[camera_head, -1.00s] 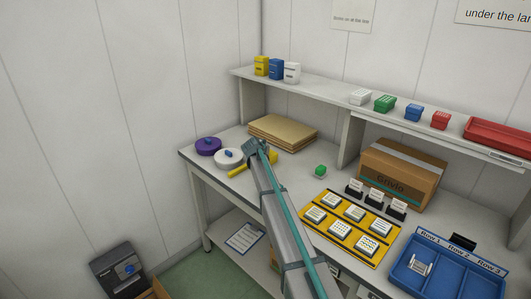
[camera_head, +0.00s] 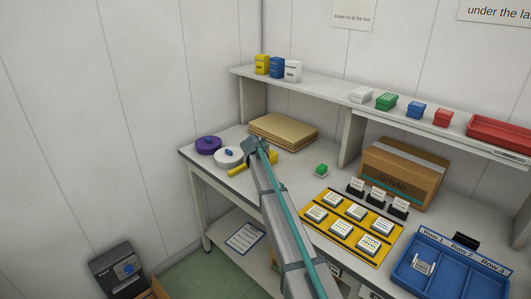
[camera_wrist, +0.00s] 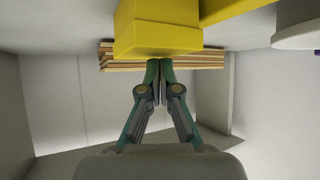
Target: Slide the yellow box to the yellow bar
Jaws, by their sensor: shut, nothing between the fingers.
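The yellow box (camera_head: 272,156) sits on the table beside my gripper (camera_head: 252,146), partly hidden behind the arm in the head view. In the wrist view the yellow box (camera_wrist: 158,38) fills the top middle. The yellow bar (camera_head: 237,171) lies on the table to the left of the box, in front of the white round piece. In the wrist view the bar (camera_wrist: 225,9) shows at the top, right of the box.
A white round piece (camera_head: 229,157) and a purple one (camera_head: 208,144) stand at the table's left end. Flat brown boards (camera_head: 283,131) lie behind my gripper.

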